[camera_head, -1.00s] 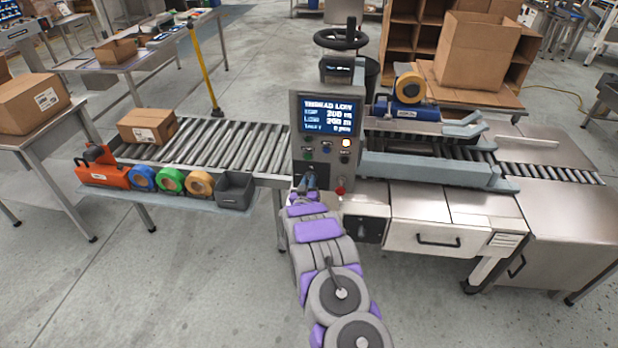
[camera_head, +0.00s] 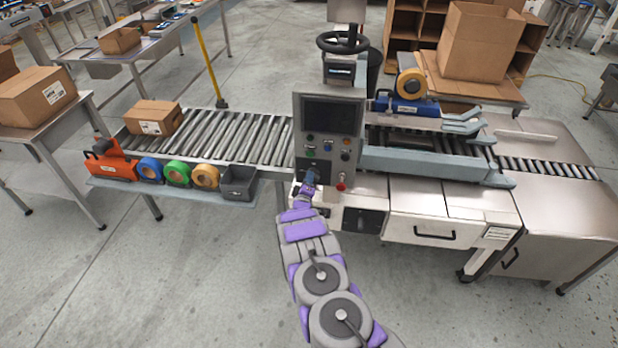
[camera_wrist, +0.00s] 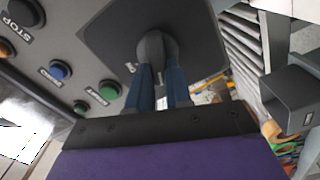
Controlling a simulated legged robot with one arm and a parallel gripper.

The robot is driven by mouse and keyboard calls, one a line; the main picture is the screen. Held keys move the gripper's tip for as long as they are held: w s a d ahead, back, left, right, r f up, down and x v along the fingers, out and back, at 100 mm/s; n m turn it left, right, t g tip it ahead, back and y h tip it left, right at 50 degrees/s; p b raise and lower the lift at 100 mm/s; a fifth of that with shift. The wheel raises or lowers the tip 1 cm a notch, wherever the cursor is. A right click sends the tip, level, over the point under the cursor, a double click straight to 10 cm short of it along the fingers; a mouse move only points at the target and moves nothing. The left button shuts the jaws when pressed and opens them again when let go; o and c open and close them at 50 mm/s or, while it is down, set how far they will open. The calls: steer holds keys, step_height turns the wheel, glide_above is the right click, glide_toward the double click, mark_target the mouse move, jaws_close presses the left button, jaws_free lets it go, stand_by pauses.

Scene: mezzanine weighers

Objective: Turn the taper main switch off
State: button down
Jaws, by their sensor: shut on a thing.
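The taper's grey control panel (camera_head: 328,140) stands in the middle of the head view. Its screen (camera_head: 329,115) is dark. The main switch is a dark rotary knob (camera_wrist: 153,45) on a black square plate (camera_wrist: 120,30), seen in the wrist view. My gripper (camera_wrist: 165,85) is shut on the knob, with its two blue fingers on either side of it. In the head view my gripper (camera_head: 309,181) is at the panel's lower left and hides most of the switch. The knob's exact angle is hard to read.
A red button (camera_head: 341,186) sits right of my gripper. In the wrist view are a green button (camera_wrist: 109,90), a blue button (camera_wrist: 60,69) and a black stop button (camera_wrist: 26,12). A grey bin (camera_head: 238,183) and tape rolls (camera_head: 205,176) stand to the left.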

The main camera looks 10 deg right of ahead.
steer(key=shift+a+f+n+p, duration=0.15)
steer(key=shift+f+n, duration=0.05)
steer(key=shift+n, duration=0.85)
steer(key=shift+a+f+n+p, duration=0.1)
steer(key=shift+f+n+p, duration=0.05)
steer(key=shift+n, duration=0.9)
steer(key=c, duration=1.3)
jaws_free()
steer(key=shift+w+f, duration=0.1)
steer(key=shift+f, duration=0.05)
steer(key=shift+o, duration=1.3)
steer(key=shift+a, duration=0.1)
steer(key=v, duration=1.7)
steer(key=shift+s+p, duration=0.2)
steer(key=shift+p, duration=0.25)
steer(key=shift+w+a, duration=0.1)
